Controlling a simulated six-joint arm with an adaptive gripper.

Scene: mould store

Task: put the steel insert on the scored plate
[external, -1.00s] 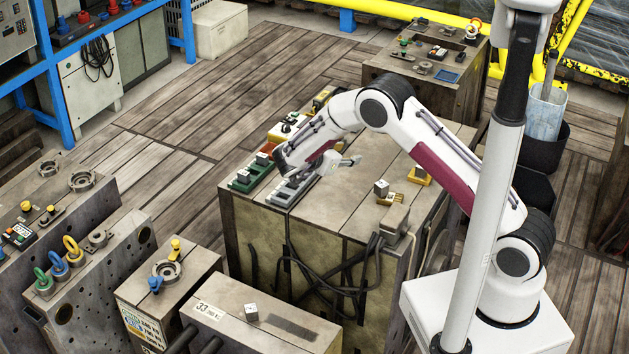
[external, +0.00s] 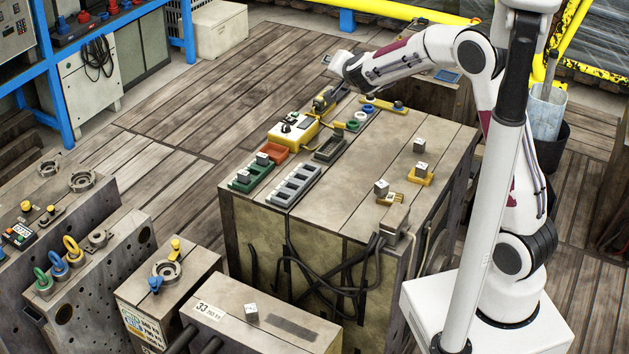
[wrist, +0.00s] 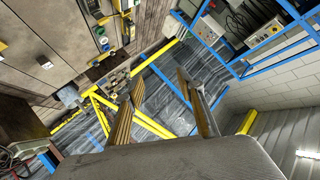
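Several small steel cubes that could be the steel insert show in the external view. One cube (external: 381,187) sits beside a notched brass-coloured plate (external: 394,200). Another cube (external: 421,168) is on a yellow plate (external: 419,180), and a third cube (external: 419,145) stands on the bare top behind it. I cannot tell which piece is the scored plate. My gripper (external: 328,60) is raised beyond the far left edge of the big block, away from the cubes. In the wrist view my gripper (wrist: 165,105) has its two fingers apart with nothing between them.
On the big block's top (external: 350,215), a grey compartment tray (external: 293,186), a green tray (external: 250,178), a dark tray (external: 329,149) and a yellow control box (external: 292,132) line the left side. Its middle is clear. Another cube (external: 251,312) lies on the front block.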

